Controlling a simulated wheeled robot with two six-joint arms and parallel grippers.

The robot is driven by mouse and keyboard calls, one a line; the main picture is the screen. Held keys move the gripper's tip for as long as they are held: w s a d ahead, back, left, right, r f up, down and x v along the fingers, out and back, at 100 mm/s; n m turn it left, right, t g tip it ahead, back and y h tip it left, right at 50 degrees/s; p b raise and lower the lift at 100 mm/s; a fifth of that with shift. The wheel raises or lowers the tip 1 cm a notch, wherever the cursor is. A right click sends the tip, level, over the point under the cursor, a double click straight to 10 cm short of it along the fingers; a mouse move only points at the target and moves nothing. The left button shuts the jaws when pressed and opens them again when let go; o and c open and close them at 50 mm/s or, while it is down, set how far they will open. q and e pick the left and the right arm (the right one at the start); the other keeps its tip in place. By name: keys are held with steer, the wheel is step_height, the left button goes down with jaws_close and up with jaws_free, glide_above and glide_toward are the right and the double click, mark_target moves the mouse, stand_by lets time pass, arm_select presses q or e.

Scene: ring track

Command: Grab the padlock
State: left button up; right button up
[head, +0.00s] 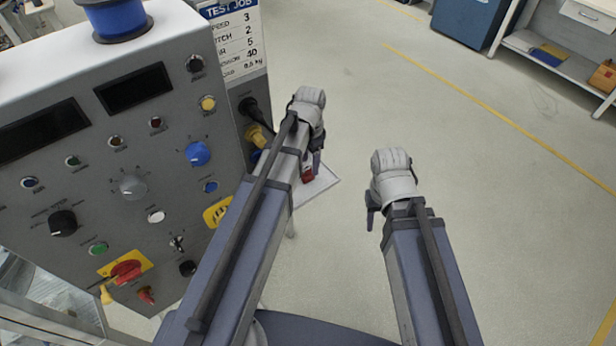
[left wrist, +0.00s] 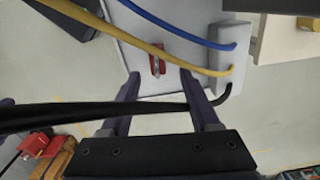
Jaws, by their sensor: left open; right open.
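The red padlock (head: 307,175) shows in the head view beside my left gripper, over a small white shelf (head: 325,183), partly hidden by the gripper. In the left wrist view the padlock (left wrist: 158,66) has a silver shackle and lies on the pale shelf (left wrist: 140,28), ahead of and between the fingertips. My left gripper (left wrist: 160,80) is open, with one finger on each side of the padlock's line and nothing held. Whether a finger touches it I cannot tell. My right gripper (head: 372,212) is open and empty over bare floor.
A grey control panel (head: 130,215) with knobs stands close on the left. Yellow (left wrist: 140,38), blue (left wrist: 180,30) and black (left wrist: 90,115) cables cross near my left gripper, running to a white box (left wrist: 230,60).

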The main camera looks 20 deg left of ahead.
mark_target(308, 173)
arm_select(q)
steer(key=f+b, duration=0.4)
steer(key=f, duration=0.1)
steer(key=shift+s+a+b, duration=0.2)
steer(key=shift+s+b, duration=0.15)
steer(key=shift+s, duration=0.05)
steer(key=shift+c, duration=0.4)
jaws_close()
